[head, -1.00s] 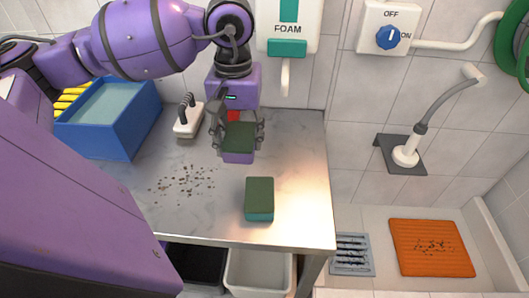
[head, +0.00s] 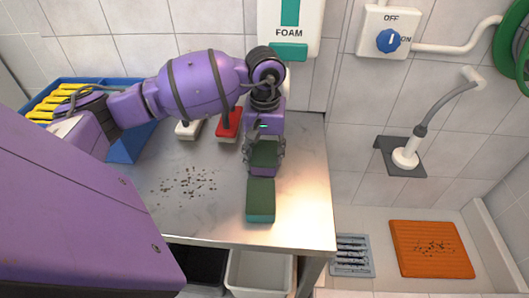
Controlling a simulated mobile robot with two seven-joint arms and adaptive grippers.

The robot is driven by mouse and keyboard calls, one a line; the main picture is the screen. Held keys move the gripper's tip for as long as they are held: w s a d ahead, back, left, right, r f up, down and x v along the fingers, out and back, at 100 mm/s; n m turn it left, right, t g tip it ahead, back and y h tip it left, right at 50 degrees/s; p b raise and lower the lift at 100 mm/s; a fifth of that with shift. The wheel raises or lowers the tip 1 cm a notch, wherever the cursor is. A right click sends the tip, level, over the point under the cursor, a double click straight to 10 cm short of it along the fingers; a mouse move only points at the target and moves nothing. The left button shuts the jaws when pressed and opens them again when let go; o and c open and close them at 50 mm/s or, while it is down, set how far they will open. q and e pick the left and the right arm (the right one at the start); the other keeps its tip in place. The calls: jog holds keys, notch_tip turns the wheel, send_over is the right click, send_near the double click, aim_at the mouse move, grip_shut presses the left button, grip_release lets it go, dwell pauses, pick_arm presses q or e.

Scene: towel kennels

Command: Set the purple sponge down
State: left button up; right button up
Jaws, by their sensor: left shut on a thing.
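The purple sponge (head: 264,170), with a dark green top, is in my left gripper (head: 264,155) in the head view. The gripper is shut on it, with a finger at each side. It is just behind a second sponge, teal with a dark green top (head: 260,198), which lies on the metal table (head: 220,215). The two sponges nearly meet in the picture; I cannot tell whether they touch or whether the purple one touches the table. My right gripper is not in view.
Dark crumbs (head: 185,183) lie on the table to the left. A blue bin (head: 125,146) is at the back left. A foam dispenser (head: 289,30) hangs on the wall. The front right table is clear.

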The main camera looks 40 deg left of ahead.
aim_at(265, 152)
pick_arm(q)
jog(key=shift+f, duration=0.1)
jog(key=o, duration=0.8)
notch_tip(265, 152, up, 12)
jog(key=shift+r+b, duration=0.15)
jog(key=shift+b, duration=0.2)
